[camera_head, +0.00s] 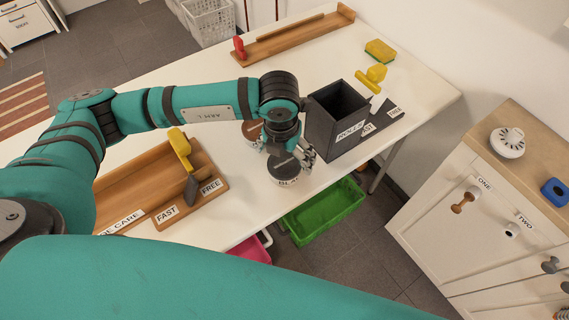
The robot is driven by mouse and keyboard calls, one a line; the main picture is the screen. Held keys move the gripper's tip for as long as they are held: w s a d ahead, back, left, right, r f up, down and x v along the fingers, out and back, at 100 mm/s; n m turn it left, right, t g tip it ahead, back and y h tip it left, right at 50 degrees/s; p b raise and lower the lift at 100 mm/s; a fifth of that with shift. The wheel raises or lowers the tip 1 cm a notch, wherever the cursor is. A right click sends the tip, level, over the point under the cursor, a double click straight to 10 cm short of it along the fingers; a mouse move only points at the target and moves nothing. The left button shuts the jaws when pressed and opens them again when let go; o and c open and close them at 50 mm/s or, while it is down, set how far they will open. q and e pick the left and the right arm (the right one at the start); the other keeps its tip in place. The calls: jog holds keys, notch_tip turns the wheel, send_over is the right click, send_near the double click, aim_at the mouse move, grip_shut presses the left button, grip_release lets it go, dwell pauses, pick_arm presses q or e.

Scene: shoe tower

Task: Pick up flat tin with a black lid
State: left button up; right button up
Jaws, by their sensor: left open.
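A flat tin with a black lid (284,168) and a partly readable white label stands on the white table near its front edge. My left gripper (292,153) is open right above and behind this tin, its fingers close to the lid. I cannot tell whether they touch it. A second tin with a brown lid (251,131) stands just behind and to the left, partly hidden by my left gripper. My right gripper is out of view.
A dark box labelled ROLLER (338,120) stands close on the right. A wooden tray (214,190) with a yellow-handled brush (181,150) lies to the left. A green bin (325,212) sits below the table edge. The table's back middle (310,60) is clear.

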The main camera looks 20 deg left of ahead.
aim_at(284, 164)
pick_arm(q)
jog(key=shift+w+f, duration=0.1)
jog(key=shift+f, duration=1.15)
jog(key=shift+w+f+p, duration=0.1)
jog(key=shift+f+p, duration=0.15)
jog(key=shift+p, duration=0.05)
jog(key=f, duration=0.2)
jog(key=f+p, duration=0.1)
jog(key=shift+w+a+f, duration=0.2)
jog(key=shift+w+f, duration=0.1)
jog(key=shift+f, duration=0.5)
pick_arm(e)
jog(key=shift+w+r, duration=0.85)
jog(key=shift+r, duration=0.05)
pick_arm(q)
jog(key=c, duration=1.2)
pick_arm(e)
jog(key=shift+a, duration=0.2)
pick_arm(q)
jog(key=shift+w, duration=0.1)
